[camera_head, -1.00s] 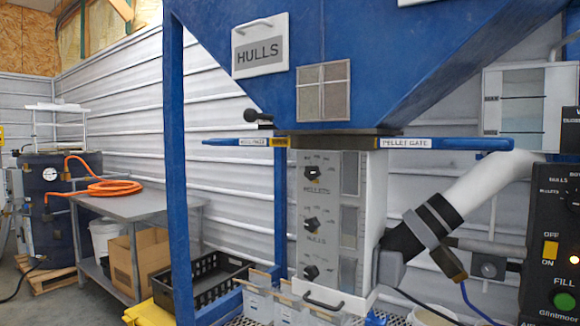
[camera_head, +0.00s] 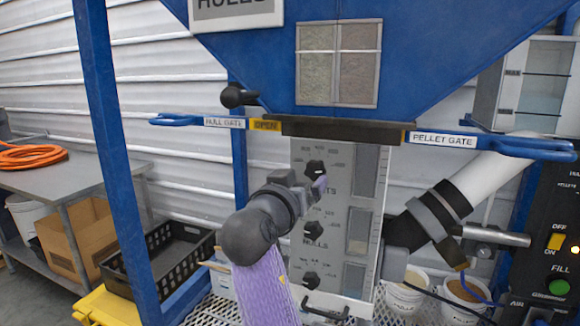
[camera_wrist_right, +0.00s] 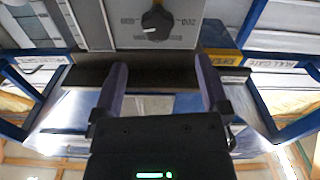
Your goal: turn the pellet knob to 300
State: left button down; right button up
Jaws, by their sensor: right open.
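The pellet knob (camera_head: 315,168) is a black knob at the top of the pale control panel (camera_head: 336,158). My right gripper (camera_head: 318,186) is in front of the panel, just below this knob in the head view, and hides much of the PELLETS label. In the right wrist view the gripper (camera_wrist_right: 162,82) has its two fingers apart with nothing between them. A black knob (camera_wrist_right: 157,22) shows beyond the fingertips in that view, with printed numbers beside it. The fingers do not appear to touch it. I cannot read its setting. My left gripper is not in view.
The hulls knob (camera_head: 312,229) and another black knob (camera_head: 311,281) sit lower on the panel. The hull gate handle (camera_head: 190,120) and pellet gate handle (camera_head: 490,144) stick out above it. A white pipe (camera_head: 492,180) with a black collar is at the right.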

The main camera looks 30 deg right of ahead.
aim_at(313, 171)
jog(key=x, duration=0.8)
jog(key=shift+s+d+f, duration=0.1)
jog(key=shift+s, duration=0.05)
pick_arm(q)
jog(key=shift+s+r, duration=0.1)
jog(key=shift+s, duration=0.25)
